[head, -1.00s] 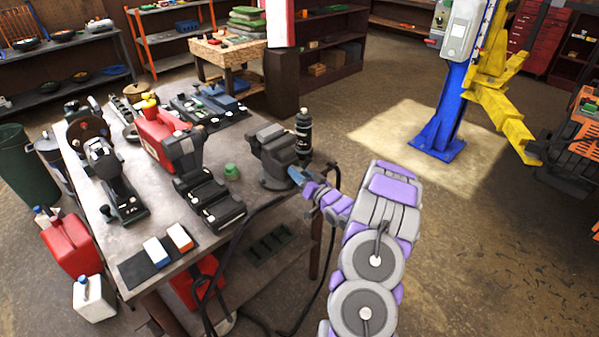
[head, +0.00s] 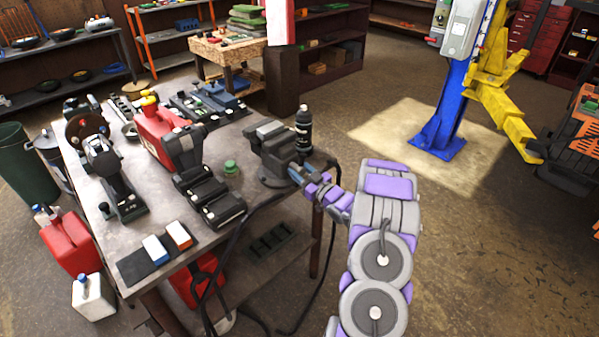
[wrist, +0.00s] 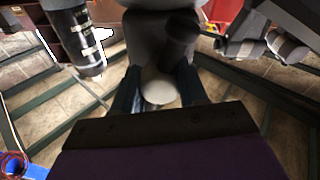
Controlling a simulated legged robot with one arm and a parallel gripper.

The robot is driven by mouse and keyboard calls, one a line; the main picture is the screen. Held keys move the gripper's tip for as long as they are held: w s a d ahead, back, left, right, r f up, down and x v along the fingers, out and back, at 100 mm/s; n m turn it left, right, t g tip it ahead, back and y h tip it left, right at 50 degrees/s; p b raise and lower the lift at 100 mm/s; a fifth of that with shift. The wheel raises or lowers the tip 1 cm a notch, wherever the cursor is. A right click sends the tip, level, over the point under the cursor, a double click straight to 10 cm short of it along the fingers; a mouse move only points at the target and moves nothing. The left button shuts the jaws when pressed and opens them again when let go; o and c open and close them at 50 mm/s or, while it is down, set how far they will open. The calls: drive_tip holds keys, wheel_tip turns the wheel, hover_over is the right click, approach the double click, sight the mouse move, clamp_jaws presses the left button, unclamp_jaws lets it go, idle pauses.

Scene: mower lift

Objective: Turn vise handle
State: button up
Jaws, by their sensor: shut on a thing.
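The dark grey vise (head: 272,150) stands at the right corner of the workbench. My gripper (head: 297,173) reaches it from the right, at the screw side facing me. In the wrist view, the two blue fingers of my gripper (wrist: 160,90) are on either side of a pale, round-ended part of the vise handle (wrist: 160,86). The fingers are shut on it. The rest of the handle is hidden behind the fingers or too small to make out. The vise body (wrist: 155,30) rises just beyond the fingertips.
A black bottle (head: 303,130) stands close behind the vise; a green knob-like item (head: 231,167) sits left of it. Black tools and a red case (head: 160,130) crowd the workbench (head: 140,215). A black cable hangs off the front edge. Open floor lies to the right.

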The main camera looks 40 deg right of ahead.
drive_tip(key=shift+f, duration=0.3)
drive_tip(key=o, duration=0.8)
drive_tip(key=shift+o, duration=1.2)
drive_tip(key=shift+d+r, duration=0.1)
drive_tip(key=shift+d, duration=0.05)
drive_tip(key=shift+s, duration=0.1)
drive_tip(key=s+d+f+p, duration=0.1)
drive_tip(key=s+f+p, duration=0.1)
drive_tip(key=s, duration=1.5)
drive_tip(key=shift+f, duration=0.15)
drive_tip(key=shift+w, duration=0.1)
